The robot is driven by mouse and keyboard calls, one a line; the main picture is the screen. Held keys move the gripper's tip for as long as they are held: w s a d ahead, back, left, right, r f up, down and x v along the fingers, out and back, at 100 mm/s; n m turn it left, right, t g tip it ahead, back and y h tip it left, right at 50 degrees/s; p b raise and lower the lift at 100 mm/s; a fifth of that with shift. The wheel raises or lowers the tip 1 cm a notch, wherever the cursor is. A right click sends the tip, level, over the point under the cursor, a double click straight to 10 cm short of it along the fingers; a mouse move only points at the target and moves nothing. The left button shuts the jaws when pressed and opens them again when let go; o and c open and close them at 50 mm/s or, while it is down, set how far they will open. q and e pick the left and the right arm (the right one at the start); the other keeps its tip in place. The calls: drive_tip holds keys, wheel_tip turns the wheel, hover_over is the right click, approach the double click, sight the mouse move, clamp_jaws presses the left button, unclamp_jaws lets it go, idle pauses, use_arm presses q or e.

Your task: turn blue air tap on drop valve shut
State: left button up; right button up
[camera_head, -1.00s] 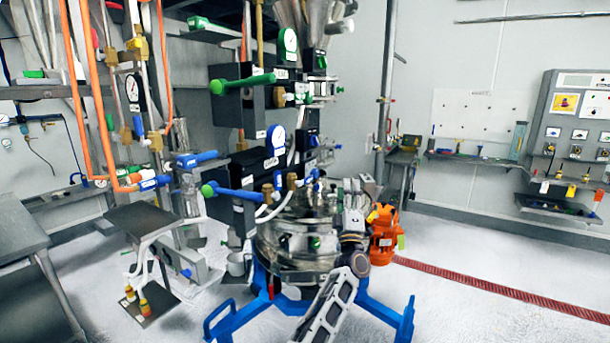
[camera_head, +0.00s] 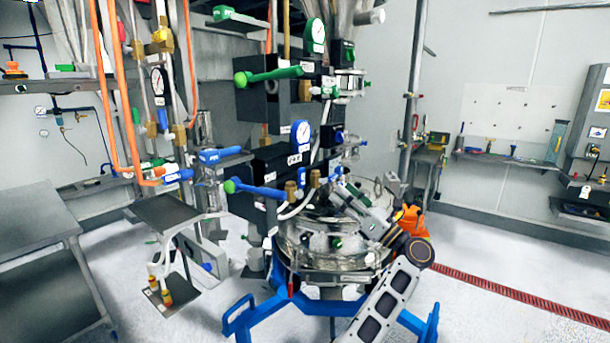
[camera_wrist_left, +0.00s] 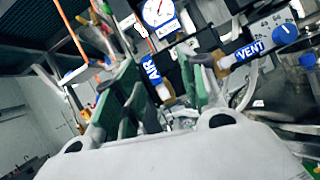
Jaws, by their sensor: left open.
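The drop valve block (camera_head: 275,165) carries a round gauge, a long blue lever (camera_head: 258,188) with a green ball end, and small brass fittings (camera_head: 291,189). In the left wrist view the blue AIR tap (camera_wrist_left: 151,68) has a brass body and stands below the gauge (camera_wrist_left: 158,12). A blue VENT tap (camera_wrist_left: 250,50) is to its right. My left gripper (camera_head: 337,190) reaches over the steel vessel toward the fittings. Its green-padded fingers (camera_wrist_left: 158,88) are open, with the AIR tap between them in the picture; contact cannot be told. My right gripper is not in view.
The steel sifter vessel (camera_head: 310,243) stands on a blue frame (camera_head: 262,311) below the gripper. A green lever (camera_head: 268,75) is above the block. Hoses and brass fittings crowd the taps. A small dark platform (camera_head: 165,215) and a grey table (camera_head: 38,220) are at left.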

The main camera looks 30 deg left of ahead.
sight(304, 175)
use_arm(q)
drive_tip(key=n+g, duration=0.1)
drive_tip(key=s+n+g, duration=0.1)
drive_tip(key=s+f+n, duration=0.1)
drive_tip(key=n, duration=0.1)
drive_tip(key=shift+s+a+f+g, duration=0.1)
drive_tip(key=shift+a+g, duration=0.3)
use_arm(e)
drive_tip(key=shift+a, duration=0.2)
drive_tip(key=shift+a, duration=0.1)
use_arm(q)
drive_tip(key=shift+a, duration=0.1)
drive_tip(key=p+x, duration=0.4)
drive_tip(key=x, duration=0.8)
drive_tip(key=shift+a+p, duration=0.3)
drive_tip(key=shift+a, duration=0.3)
drive_tip(key=shift+a+r, duration=0.25)
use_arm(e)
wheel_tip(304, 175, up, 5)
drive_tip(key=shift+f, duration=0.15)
